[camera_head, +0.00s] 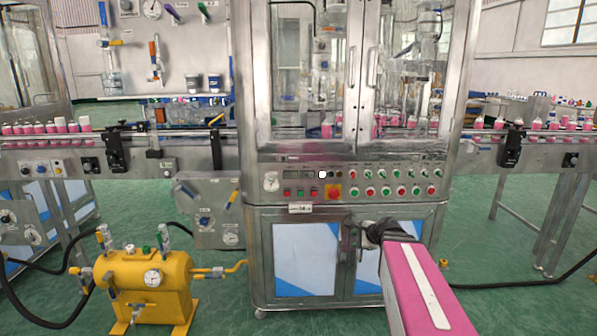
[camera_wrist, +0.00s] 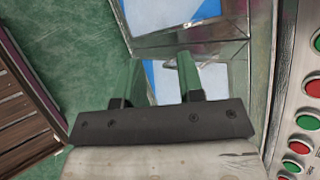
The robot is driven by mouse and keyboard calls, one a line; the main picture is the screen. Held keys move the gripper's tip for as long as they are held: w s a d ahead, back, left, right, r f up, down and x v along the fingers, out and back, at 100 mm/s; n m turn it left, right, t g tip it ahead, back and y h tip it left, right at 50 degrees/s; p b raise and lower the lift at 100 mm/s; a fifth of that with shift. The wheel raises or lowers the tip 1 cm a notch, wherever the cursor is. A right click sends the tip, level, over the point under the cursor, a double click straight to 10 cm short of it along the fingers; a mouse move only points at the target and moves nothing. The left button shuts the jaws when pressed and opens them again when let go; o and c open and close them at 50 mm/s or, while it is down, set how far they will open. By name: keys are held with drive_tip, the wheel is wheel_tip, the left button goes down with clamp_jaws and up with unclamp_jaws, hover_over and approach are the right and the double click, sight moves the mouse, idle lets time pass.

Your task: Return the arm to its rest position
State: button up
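My arm (camera_head: 425,285), pink with a white stripe, reaches in from the lower right of the head view toward the machine's lower cabinet. My gripper (camera_head: 372,234), dark and small there, is in front of the cabinet doors, below the button panel. In the wrist view my gripper (camera_wrist: 162,72) shows two fingers standing apart with nothing held between them. Whether it touches the cabinet cannot be told.
The crimping machine's button panel (camera_head: 350,183) is just above my gripper, and its buttons (camera_wrist: 306,122) line the right of the wrist view. A yellow tank (camera_head: 150,285) stands at lower left.

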drive_tip(key=s+a+f+n+g+h, duration=0.3)
drive_tip(key=s+f+n+g+h, duration=0.2)
drive_tip(key=s+f+n+g, duration=0.3)
drive_tip(key=s+f+n, duration=0.3)
drive_tip(key=s+n, duration=0.4)
drive_tip(key=n, duration=0.2)
drive_tip(key=shift+s+f+h, duration=0.15)
drive_tip(key=shift+f+h, duration=0.25)
drive_tip(key=shift+a, duration=0.1)
idle(0.4)
